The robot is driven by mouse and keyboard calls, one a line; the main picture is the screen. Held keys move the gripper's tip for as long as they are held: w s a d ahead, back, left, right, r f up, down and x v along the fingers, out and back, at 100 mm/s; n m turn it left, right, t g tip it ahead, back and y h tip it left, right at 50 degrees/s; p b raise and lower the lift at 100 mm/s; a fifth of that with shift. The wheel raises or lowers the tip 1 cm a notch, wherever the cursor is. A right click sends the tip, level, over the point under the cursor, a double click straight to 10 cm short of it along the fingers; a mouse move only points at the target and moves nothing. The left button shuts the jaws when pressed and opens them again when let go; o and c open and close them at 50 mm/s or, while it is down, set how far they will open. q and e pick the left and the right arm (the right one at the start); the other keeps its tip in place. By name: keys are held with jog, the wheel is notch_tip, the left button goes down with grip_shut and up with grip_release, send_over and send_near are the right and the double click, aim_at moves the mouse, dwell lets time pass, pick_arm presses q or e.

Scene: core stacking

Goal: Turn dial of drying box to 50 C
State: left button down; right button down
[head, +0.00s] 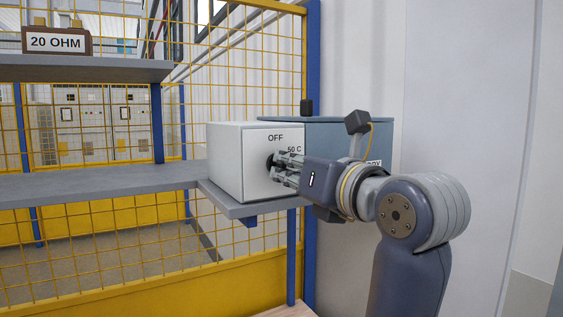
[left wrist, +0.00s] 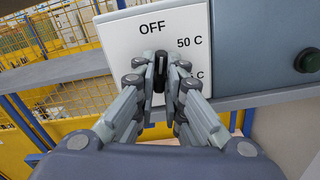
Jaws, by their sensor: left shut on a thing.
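The white box with the dial (head: 226,160) stands on a grey shelf in the head view, its front carrying the words OFF and 50 C. The black dial (left wrist: 160,66) is between my left fingertips in the left wrist view, upright, its light mark appearing to point up at OFF. The 50 C label (left wrist: 190,42) is up and to the right of it; a lower label ending in C is partly hidden by a finger. My left gripper (head: 275,168) is shut on the dial, and it also shows in the left wrist view (left wrist: 160,82). My right gripper is not in view.
A blue-grey box (head: 345,139) with a partly covered label sits right of the white box. A dark round button (left wrist: 308,60) is on it. A yellow mesh fence (head: 255,60) stands behind. A 20 OHM block (head: 55,43) rests on the upper left shelf. The left shelf (head: 100,182) is clear.

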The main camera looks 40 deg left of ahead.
pick_arm(q)
jog(key=shift+r+m+p, duration=0.1)
jog(key=shift+m+p, duration=0.4)
jog(key=shift+m, duration=1)
jog(key=shift+m+p, duration=0.3)
jog(key=c, duration=2)
grip_release()
jog(key=shift+m, duration=0.3)
jog(key=shift+c, duration=0.2)
jog(key=o, duration=0.4)
jog(key=shift+d, duration=0.1)
jog(key=shift+o, duration=0.2)
